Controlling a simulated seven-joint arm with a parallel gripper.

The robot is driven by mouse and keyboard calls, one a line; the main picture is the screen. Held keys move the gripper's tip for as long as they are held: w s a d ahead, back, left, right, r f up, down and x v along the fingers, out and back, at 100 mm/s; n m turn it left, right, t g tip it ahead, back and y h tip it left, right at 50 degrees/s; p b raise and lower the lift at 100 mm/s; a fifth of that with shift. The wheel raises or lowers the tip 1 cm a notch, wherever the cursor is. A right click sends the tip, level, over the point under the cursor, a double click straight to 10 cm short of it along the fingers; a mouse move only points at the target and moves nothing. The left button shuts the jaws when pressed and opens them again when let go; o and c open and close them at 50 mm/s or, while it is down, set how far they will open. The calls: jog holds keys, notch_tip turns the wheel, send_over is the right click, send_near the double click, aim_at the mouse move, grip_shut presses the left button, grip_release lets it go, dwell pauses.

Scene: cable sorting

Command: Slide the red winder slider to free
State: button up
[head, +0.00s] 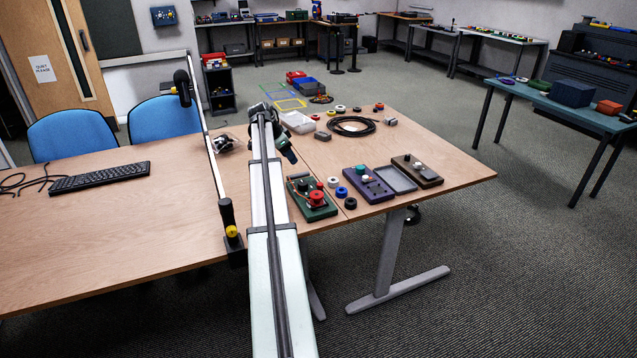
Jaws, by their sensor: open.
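A dark green unit (313,197) with red round parts (317,197) on top lies near the front edge of the table, just right of my arm. I cannot tell which red part is the winder slider, nor its position; it is too small here. My gripper (290,156) is at the end of my arm, above the table, beyond the green unit and apart from it. It is open, with nothing seen in it. My arm and wrist partly hide it.
A purple unit (367,184) and a brown unit (417,171) lie to the right. Small coloured spools (342,192) sit beside the green unit. A coiled black cable (352,126) lies behind.

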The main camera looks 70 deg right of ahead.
jog(key=m+y, duration=0.1)
jog(key=m, duration=0.1)
send_near(320, 184)
jog(key=x, duration=0.8)
jog(key=shift+d+f, duration=0.15)
jog(key=shift+f, duration=0.05)
jog(key=shift+c, duration=0.3)
grip_shut()
